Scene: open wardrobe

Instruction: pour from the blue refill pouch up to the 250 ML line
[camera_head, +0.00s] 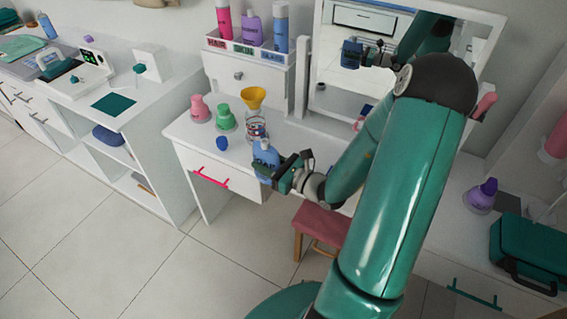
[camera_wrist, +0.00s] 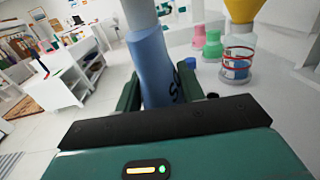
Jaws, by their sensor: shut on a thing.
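The blue refill pouch (camera_head: 266,158) is in my gripper (camera_head: 280,178), near the front edge of the white vanity. In the wrist view the pouch (camera_wrist: 153,70) stands roughly upright between my gripper's fingers (camera_wrist: 160,92), with dark lettering partly showing. A clear bottle (camera_head: 256,127) with red and blue markings stands on the vanity behind the pouch. A yellow funnel (camera_head: 253,97) sits in its mouth. In the wrist view the bottle (camera_wrist: 237,62) is right of the pouch, apart from it. I cannot read the 250 ML line or tell the liquid level.
A pink bottle (camera_head: 200,110), a green bottle (camera_head: 225,118) and a small blue cap (camera_head: 221,143) stand left of the clear bottle. A mirror (camera_head: 365,60) rises behind. A pink stool (camera_head: 319,226) is below. A labelled rack (camera_head: 245,48) holds bottles at the back.

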